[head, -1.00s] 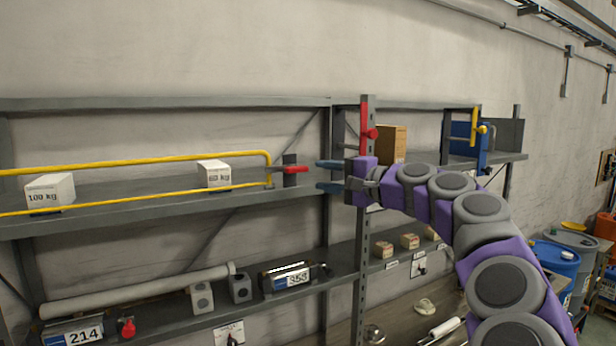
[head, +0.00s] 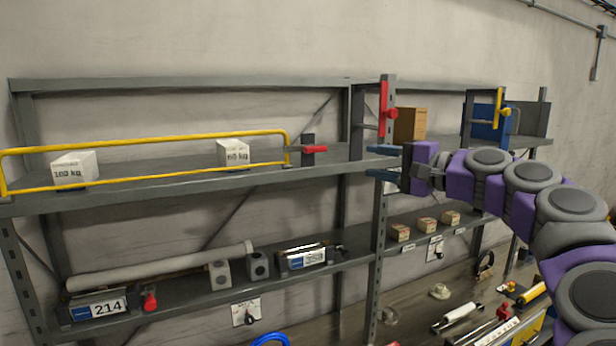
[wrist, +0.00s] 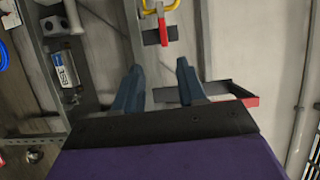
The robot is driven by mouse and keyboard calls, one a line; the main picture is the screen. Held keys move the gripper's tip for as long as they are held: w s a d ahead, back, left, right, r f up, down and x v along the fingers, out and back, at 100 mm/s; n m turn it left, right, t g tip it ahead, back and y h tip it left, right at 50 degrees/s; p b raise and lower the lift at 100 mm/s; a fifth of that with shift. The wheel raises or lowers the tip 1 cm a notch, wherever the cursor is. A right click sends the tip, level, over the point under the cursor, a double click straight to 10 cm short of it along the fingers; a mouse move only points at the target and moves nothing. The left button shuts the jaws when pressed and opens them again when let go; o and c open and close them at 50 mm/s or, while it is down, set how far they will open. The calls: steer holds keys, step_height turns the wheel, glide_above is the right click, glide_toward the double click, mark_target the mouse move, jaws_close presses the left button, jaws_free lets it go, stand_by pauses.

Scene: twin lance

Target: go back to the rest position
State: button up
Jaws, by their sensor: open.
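My gripper (head: 383,162) is at the end of my purple and grey arm, in front of the upper shelf near the middle post. Its two blue fingers are apart with nothing between them, and they point left. The wrist view also shows the open fingers of my gripper (wrist: 160,88). A red handle (head: 314,149) on a dark bracket stands to the left of the fingertips, apart from them. It also shows in the wrist view as a red handle (wrist: 163,30), beyond the fingers. The rest position is not marked in view.
A yellow rail (head: 150,142) runs along the upper shelf (head: 200,184), with white weight boxes (head: 75,169) behind it. A red lever (head: 384,102) is on the post just above my gripper. A cardboard box (head: 410,124) stands behind. Open air lies before the shelves.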

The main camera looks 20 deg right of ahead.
steer(key=s+a+f+n+g+y+b, duration=0.1)
steer(key=a+f+n+g+b, duration=0.3)
steer(key=a, duration=0.7)
steer(key=s+a+f+n+g+y, duration=0.1)
steer(key=s+a+f+n+g, duration=0.1)
steer(key=a+f, duration=0.6)
steer(key=s+a+f+n+g+h+b, duration=0.2)
steer(key=s+a+f+n+g, duration=0.4)
steer(key=a+f, duration=0.55)
steer(key=s+a+f+g+h+b, duration=0.2)
steer(key=s+f+h+b, duration=0.1)
steer(key=s+f, duration=0.9)
steer(key=s+d+f+n+g+h+b, duration=0.1)
steer(key=s+d+f+g+h+b, duration=0.2)
steer(key=s+f, duration=1)
steer(key=d+f+g+h, duration=0.1)
steer(key=d+f, duration=0.2)
steer(key=shift+s+f+h, duration=0.25)
steer(key=shift+f+h, duration=0.05)
steer(key=shift+f, duration=0.05)
steer(key=shift+d, duration=0.1)
